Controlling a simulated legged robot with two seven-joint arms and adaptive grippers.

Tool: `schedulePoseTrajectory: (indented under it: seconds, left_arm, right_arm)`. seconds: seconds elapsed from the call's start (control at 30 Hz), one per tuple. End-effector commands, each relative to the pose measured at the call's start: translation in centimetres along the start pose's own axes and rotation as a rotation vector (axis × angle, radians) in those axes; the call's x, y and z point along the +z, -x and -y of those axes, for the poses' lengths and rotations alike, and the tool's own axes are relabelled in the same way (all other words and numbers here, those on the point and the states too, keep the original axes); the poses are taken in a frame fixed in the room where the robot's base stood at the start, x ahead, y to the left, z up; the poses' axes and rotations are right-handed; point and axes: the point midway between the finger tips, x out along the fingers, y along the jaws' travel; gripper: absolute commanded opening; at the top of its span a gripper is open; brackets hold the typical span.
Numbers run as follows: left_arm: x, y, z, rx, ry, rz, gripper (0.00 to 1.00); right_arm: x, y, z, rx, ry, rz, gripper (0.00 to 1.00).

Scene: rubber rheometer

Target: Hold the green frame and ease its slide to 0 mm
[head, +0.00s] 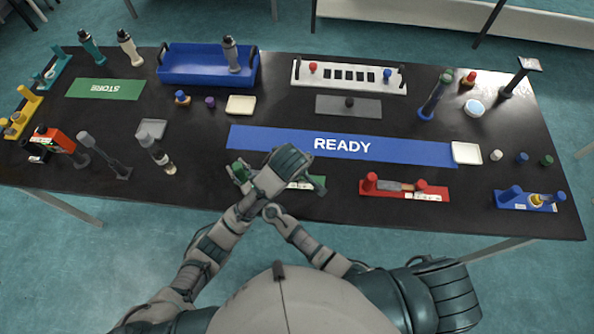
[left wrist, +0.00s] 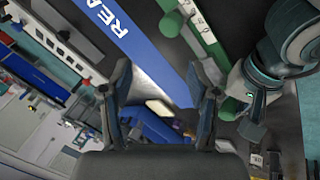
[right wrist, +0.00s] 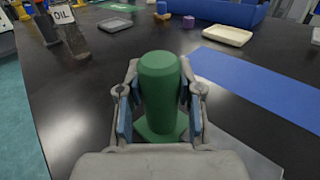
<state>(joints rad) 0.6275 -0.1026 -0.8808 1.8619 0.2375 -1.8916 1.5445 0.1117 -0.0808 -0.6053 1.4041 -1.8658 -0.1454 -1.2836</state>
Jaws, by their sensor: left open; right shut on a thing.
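The green frame (head: 307,184) lies at the table's near edge, in front of the blue READY strip, partly hidden by my arms in the head view. Part of it, a green bar with a pale scale (left wrist: 198,24), shows at the top of the left wrist view. My right gripper (head: 240,173) is shut on the green post at the frame's left end; the post (right wrist: 160,70) stands upright between its fingers in the right wrist view. My left gripper (left wrist: 165,85) is open and empty, apart from the frame's visible bar. The slide's reading is too small to tell.
The blue READY strip (head: 400,151) lies behind the frame. A red frame (head: 405,190) stands to the right, and a dark bottle (head: 158,155) to the left. A blue tray (head: 190,75) is at the back. The black table between the strip and red frame is bare.

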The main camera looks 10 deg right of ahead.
Motion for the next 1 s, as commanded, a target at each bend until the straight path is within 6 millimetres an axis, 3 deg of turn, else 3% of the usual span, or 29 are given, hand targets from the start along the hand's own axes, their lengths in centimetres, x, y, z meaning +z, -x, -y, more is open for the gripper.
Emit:
schedulePoseTrajectory:
  seconds: [0.2,0.43,0.57,0.73,1.0]
  left_arm:
    - [-1.5,0.5,0.1,-0.043,0.796,0.112,0.61]
    - [-2.4,0.1,1.3,-0.144,1.388,0.180,0.61]
    - [-2.6,-0.1,1.9,-0.180,1.545,0.193,0.61]
    - [-2.4,-1.4,2.2,-0.196,1.595,0.195,0.61]
    - [-1.1,-6.8,2.1,-0.196,1.591,0.192,0.61]
  right_arm:
    - [0.0,0.1,0.2,0.000,0.000,0.001,0.00]
    - [0.0,0.2,0.3,0.000,0.000,0.001,0.00]
    - [0.0,0.1,0.2,0.000,0.001,0.001,0.00]
    - [0.0,0.1,0.1,0.000,0.001,0.001,0.00]
    - [0.1,0.1,0.2,0.000,0.001,0.002,0.00]
